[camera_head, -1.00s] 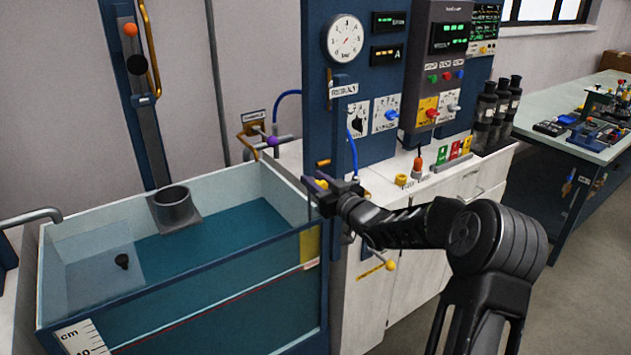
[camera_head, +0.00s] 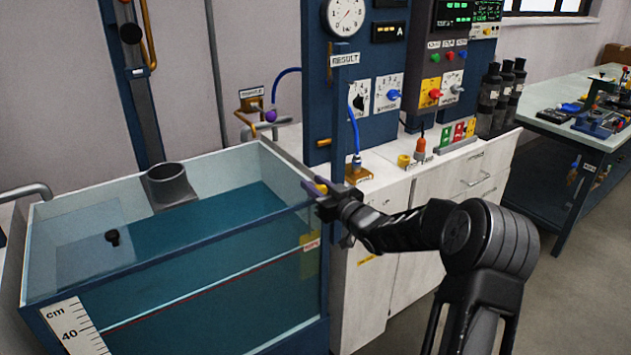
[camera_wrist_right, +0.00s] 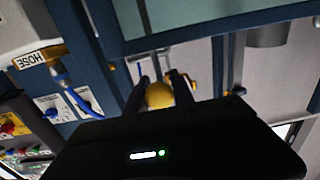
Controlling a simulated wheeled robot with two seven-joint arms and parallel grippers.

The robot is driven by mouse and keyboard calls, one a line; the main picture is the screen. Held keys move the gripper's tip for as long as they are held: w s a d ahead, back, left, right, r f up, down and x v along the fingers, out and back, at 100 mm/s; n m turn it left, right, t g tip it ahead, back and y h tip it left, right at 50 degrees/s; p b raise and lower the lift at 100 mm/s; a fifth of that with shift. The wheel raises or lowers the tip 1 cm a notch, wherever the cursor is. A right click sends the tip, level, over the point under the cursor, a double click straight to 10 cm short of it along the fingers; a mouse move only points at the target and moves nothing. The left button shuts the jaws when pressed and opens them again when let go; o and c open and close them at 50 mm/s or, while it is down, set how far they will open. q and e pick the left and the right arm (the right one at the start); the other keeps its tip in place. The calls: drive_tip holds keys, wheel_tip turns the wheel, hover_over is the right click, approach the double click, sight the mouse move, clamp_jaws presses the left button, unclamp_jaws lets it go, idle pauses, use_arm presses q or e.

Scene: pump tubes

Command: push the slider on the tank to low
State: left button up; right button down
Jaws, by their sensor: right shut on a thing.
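The tank (camera_head: 65,223), with clear walls and blue water, stands at the left in the head view. My right gripper (camera_head: 322,189) is at the tank's near right corner, beside the blue post. It is shut on a yellow knob (camera_wrist_right: 159,95), which shows between its two fingers in the wrist view. The knob shows as a small yellow patch in the head view (camera_head: 321,188). The fingers and wrist partly hide the knob's mount and any slider marks there. A yellow plate with a red-lettered label (camera_head: 311,245) is on the tank wall below. My left gripper is out of view.
A blue instrument panel (camera_head: 375,135) stands behind the arm on a white cabinet (camera_head: 385,200). A blue hose and brass fitting (camera_head: 355,172) are close behind the gripper. A green-topped bench (camera_head: 560,130) is at the right. The floor at the lower right is clear.

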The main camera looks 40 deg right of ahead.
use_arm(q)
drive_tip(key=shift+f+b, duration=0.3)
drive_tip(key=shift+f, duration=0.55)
use_arm(e)
drive_tip(key=shift+f, duration=0.9)
drive_tip(key=shift+s+f, duration=0.1)
drive_tip(key=c, duration=1.3)
unclamp_jaws()
drive_tip(key=shift+c, duration=0.2)
drive_tip(key=shift+o, duration=1)
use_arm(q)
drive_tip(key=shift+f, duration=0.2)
use_arm(e)
drive_tip(key=s, duration=0.7)
drive_tip(key=shift+s, duration=0.35)
